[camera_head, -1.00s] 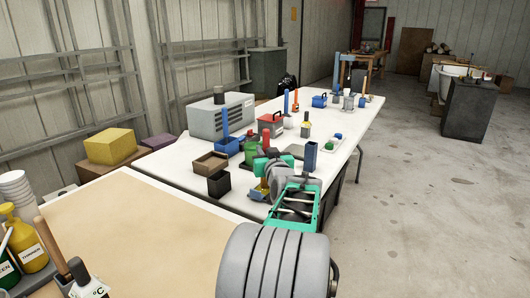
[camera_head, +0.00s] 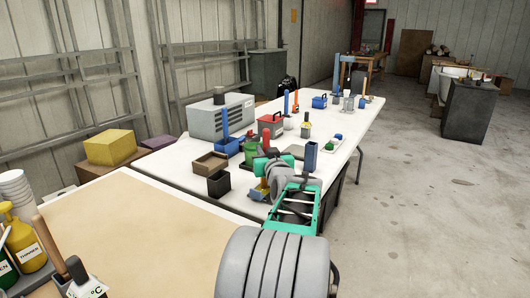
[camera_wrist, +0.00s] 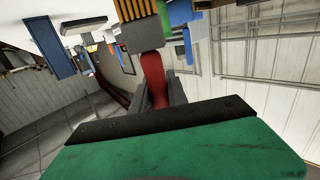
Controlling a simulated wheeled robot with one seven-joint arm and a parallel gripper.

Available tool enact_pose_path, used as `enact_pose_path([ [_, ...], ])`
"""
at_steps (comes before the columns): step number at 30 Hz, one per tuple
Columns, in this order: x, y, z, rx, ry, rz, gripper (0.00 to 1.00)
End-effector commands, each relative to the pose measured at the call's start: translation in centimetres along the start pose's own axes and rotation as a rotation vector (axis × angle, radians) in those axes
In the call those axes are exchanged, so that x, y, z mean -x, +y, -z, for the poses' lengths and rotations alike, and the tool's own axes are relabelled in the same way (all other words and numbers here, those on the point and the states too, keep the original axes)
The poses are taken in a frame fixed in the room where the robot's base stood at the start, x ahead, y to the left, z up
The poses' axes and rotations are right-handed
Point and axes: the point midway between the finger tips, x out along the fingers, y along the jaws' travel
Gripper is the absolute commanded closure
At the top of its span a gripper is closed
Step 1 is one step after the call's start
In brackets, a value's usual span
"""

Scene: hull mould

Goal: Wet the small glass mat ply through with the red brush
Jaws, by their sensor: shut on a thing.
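The red brush shows in the wrist view as a red handle (camera_wrist: 154,75) between the grey fingers of my gripper (camera_wrist: 158,92). A grey block and yellow-brown striped bristles lie beyond the handle at the top of that view. In the head view the red handle (camera_head: 266,137) stands upright above the white table, at the far end of my arm. My gripper (camera_head: 264,157) is shut on the brush; its fingers are mostly hidden by my wrist. I cannot pick out the small glass mat ply for certain in either view.
A brown tray (camera_head: 210,163), a black open box (camera_head: 219,185) and a green pot (camera_head: 250,153) stand left of my gripper. The tan-topped near table (camera_head: 150,235) is largely bare.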

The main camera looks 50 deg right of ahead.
Motion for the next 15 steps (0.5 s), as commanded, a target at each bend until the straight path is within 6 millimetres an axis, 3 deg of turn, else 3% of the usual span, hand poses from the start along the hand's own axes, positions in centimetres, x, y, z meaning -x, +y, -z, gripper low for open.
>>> enact_pose_path([
  [10,0.1,0.0,1.5,0.001,-0.001,0.000,1.00],
  [15,0.9,-0.8,1.2,0.001,0.002,0.000,1.00],
])
